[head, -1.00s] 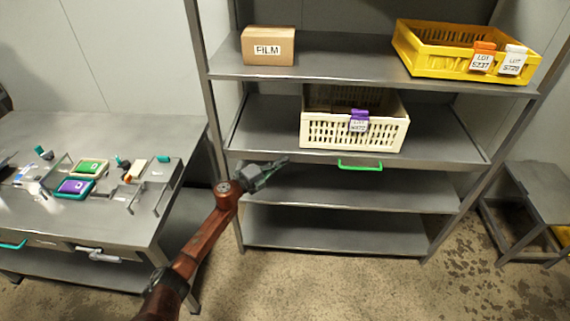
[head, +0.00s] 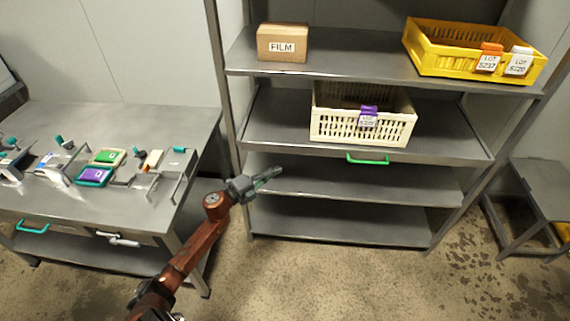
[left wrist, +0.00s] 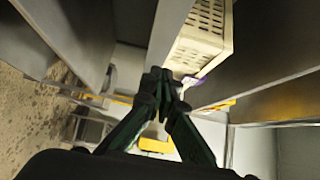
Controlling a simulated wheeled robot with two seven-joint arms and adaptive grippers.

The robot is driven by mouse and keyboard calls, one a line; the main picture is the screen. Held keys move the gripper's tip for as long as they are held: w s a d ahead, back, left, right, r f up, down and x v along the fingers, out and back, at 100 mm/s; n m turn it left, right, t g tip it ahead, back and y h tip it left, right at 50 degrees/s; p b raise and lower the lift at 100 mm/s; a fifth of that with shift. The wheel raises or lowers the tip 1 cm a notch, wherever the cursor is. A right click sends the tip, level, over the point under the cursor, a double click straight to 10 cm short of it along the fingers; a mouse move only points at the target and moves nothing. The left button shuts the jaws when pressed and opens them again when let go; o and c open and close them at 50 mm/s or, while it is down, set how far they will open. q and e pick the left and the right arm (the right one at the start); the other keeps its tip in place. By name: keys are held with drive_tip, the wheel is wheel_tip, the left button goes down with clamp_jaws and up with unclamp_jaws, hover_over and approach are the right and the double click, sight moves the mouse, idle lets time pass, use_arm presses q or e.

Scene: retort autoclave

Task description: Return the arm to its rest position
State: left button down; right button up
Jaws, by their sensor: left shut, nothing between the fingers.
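My left arm comes in from the bottom left in the head view, a reddish-brown arm reaching up toward the shelf unit. My left gripper (head: 268,176) is shut and empty, in front of the lower shelves and below and left of the green handle (head: 367,160). In the left wrist view the dark fingers (left wrist: 164,88) meet at their tips with nothing between them. The cream crate (head: 362,116) with a purple lot tag stands on the pull-out shelf above; it also shows in the left wrist view (left wrist: 205,38). My right gripper is not in view.
A steel table (head: 130,205) at left holds trays, cards and small fixtures. The shelf unit (head: 350,190) has two empty lower shelves. A FILM box (head: 282,43) and a yellow crate (head: 470,62) sit on the upper shelf. A low steel stand (head: 540,185) is at right. The floor in front is clear.

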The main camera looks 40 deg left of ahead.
use_arm(q)
drive_tip(key=shift+s+a, duration=0.15)
drive_tip(key=shift+s, duration=0.5)
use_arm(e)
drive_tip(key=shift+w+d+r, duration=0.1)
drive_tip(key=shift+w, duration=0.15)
